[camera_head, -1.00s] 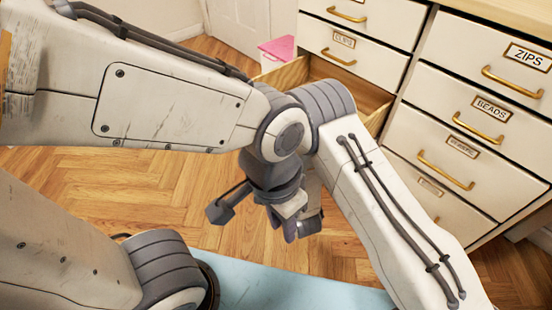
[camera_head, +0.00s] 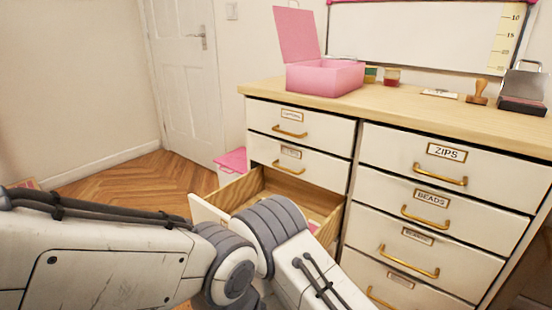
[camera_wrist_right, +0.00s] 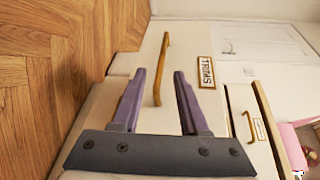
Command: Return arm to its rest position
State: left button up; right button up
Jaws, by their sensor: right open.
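My right gripper (camera_wrist_right: 160,73) shows in the right wrist view with its two purple-grey fingers apart and nothing between them. Beyond the fingers is a white drawer front (camera_wrist_right: 138,75) labelled TRIMS, with a brass handle (camera_wrist_right: 162,62) lying between the fingertips in the picture. The fingers look clear of the handle. In the head view, a bent arm of mine (camera_head: 120,265) crosses the lower left, in front of the pulled-out drawer (camera_head: 238,193). No gripper shows in the head view. My left gripper is out of view.
The open drawer juts from the white drawer cabinet (camera_head: 300,142). On the wooden top (camera_head: 415,100) stand an open pink box (camera_head: 325,77), a wooden stamp (camera_head: 478,92) and small jars. A pink-lidded bin (camera_head: 231,160) stands beside the cabinet.

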jog(key=s+d+r+n+g+h+p, duration=0.25)
jog(key=s+r+n+g, duration=0.25)
jog(key=r+n+g, duration=0.3)
jog(key=s+d+r+n+g+h, duration=0.2)
jog(key=s+d+r+n, duration=0.25)
jog(key=s, duration=0.25)
jog(key=s+d+r+n+g+h+p, duration=0.1)
jog(key=s+d+r+n+g, duration=0.15)
jog(key=s+d+n, duration=0.35)
jog(key=s+d+r+n+g+h, duration=0.1)
jog(key=s+d+r+n+h, duration=0.1)
jog(key=s+d+r, duration=0.35)
notch_tip(320, 180, up, 36)
jog(key=s+a+p, duration=0.1)
jog(key=a+p, duration=0.1)
jog(key=p, duration=3.6)
jog(key=shift+s+a, duration=0.15)
jog(key=shift+s, duration=0.1)
